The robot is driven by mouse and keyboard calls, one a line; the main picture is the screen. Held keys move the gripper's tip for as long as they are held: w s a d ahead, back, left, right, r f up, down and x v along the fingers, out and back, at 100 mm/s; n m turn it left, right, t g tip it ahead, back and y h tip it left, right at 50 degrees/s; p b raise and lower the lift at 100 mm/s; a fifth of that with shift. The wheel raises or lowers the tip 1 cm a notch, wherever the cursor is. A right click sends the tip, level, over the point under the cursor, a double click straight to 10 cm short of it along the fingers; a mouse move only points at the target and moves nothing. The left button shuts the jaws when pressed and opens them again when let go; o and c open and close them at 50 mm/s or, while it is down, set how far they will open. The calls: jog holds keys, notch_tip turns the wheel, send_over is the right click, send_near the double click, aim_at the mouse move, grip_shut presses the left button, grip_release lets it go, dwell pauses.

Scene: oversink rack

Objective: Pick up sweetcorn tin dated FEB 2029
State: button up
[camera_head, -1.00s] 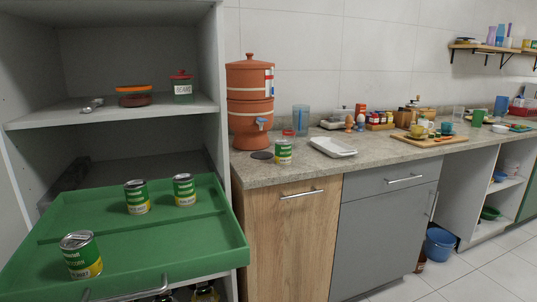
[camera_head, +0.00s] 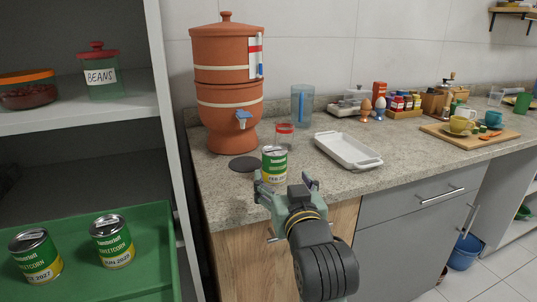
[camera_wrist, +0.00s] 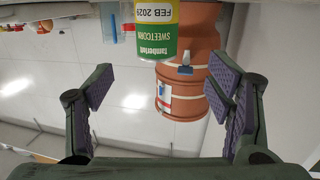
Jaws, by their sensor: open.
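The sweetcorn tin dated FEB 2029 (camera_head: 274,164) is green, white and yellow and stands upright on the counter. In the wrist view, which is upside down, this tin (camera_wrist: 156,26) shows its FEB 2029 label at the top, between and beyond the fingers. My gripper (camera_head: 284,186) is open and empty, in front of the tin at the counter's front edge. Its two fingers (camera_wrist: 160,88) stand wide apart in the wrist view. Two similar sweetcorn tins, a left one (camera_head: 36,256) and a right one (camera_head: 112,241), stand in the green drawer (camera_head: 158,235); both dates seem to end in 2027.
A terracotta water dispenser (camera_head: 228,85) stands behind the tin, with a dark round mat (camera_head: 243,164) to the tin's left. A small red-lidded jar (camera_head: 285,136) is close behind it. A white dish (camera_head: 347,150) lies to the right.

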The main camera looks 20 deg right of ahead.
aim_at(277, 162)
jog(key=w, duration=0.1)
jog(key=w+d, duration=0.1)
jog(key=w, duration=0.3)
jog(key=shift+d+f+p, duration=0.15)
jog(key=shift+d+p, duration=0.1)
jog(key=shift+p, duration=0.1)
jog(key=w, duration=0.1)
jog(key=w+p, duration=0.1)
jog(key=w, duration=0.3)
jog(key=shift+w+d, duration=0.25)
jog(key=c, duration=1.5)
jog(key=shift+o, duration=0.2)
